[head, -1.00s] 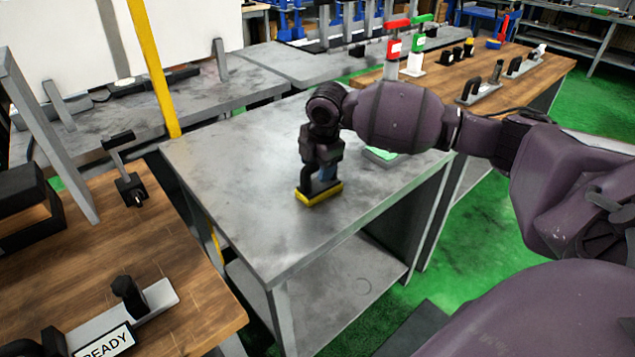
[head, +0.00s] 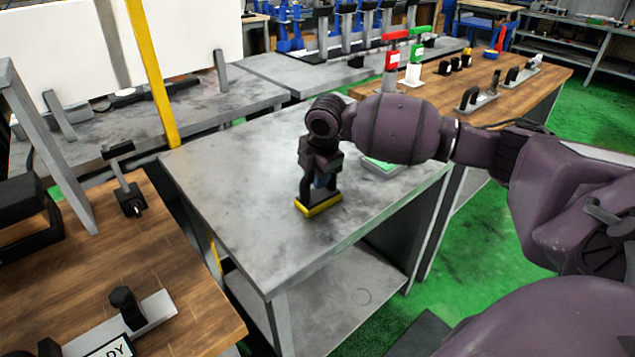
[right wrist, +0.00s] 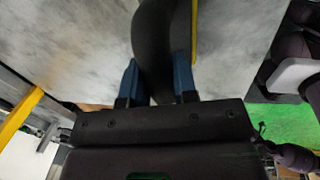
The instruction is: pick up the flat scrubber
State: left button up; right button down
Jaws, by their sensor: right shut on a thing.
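The flat scrubber (head: 319,204) has a yellow edge and a black body, and it is on or just above the grey metal table (head: 250,235); I cannot tell if it touches. My right gripper (head: 320,180) comes down over it from above and is shut on its black handle. In the right wrist view the dark curved handle (right wrist: 154,50) stands between the two blue fingertips (right wrist: 158,82), with a strip of the yellow edge (right wrist: 194,30) beside it. My arm hides part of the scrubber's top. My left gripper is not in view.
A green and white item (head: 380,165) lies on the table behind my right arm. A wooden bench (head: 130,270) with black fixtures is at the left. A yellow post (head: 152,75) rises behind the table. Most of the tabletop is clear.

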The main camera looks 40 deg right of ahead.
notch_tip(320, 180, up, 20)
jog(key=p, duration=0.3)
